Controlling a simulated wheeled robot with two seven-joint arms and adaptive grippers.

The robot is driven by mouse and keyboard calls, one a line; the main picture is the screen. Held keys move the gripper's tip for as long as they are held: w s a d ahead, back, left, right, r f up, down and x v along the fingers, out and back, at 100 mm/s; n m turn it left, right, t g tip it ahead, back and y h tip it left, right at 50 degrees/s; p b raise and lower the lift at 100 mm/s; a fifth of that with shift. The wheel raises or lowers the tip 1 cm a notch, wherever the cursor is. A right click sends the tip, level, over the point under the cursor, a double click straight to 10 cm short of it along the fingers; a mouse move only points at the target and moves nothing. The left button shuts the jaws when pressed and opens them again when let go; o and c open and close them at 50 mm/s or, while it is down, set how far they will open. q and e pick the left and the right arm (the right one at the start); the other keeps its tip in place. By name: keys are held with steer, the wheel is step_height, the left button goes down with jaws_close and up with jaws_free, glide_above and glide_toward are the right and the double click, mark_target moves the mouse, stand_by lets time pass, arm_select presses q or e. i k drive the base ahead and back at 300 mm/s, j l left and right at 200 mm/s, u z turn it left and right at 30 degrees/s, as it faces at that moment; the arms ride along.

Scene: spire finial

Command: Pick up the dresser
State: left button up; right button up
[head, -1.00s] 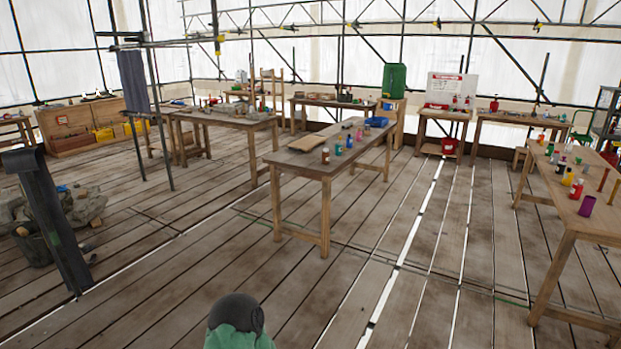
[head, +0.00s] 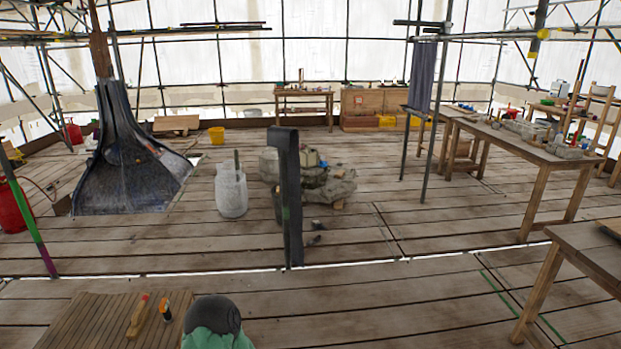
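A wooden tool (head: 138,316) with a red end lies on a slatted wooden board (head: 75,318) at the lower left of the head view. It may be the dresser, but it is too small to be sure. A smaller dark tool with an orange end (head: 165,311) stands or lies just right of it. Neither gripper is in view, and no gripper touches these tools.
A dark upright post (head: 287,195) stands mid-floor, before a rubble pile (head: 330,185) and a white sack (head: 231,191). A lead-clad spire (head: 125,165) rises at left. Workbenches (head: 525,147) stand at right. The plank floor (head: 400,310) is clear in front.

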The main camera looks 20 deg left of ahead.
mark_target(140, 317)
steer(key=i+j+u, duration=0.2)
steer(key=i+u, duration=0.15)
steer(key=u, duration=0.15)
steer(key=i+u, duration=0.8)
steer(key=u, duration=0.2)
steer(key=i+l+u, duration=0.25)
steer(key=u, duration=0.25)
steer(key=i+j+u, duration=0.2)
steer(key=i+u, duration=0.2)
steer(key=i, duration=0.2)
steer(key=i+u, duration=0.35)
steer(key=i, duration=0.25)
steer(key=i+j, duration=0.2)
steer(key=i, duration=0.15)
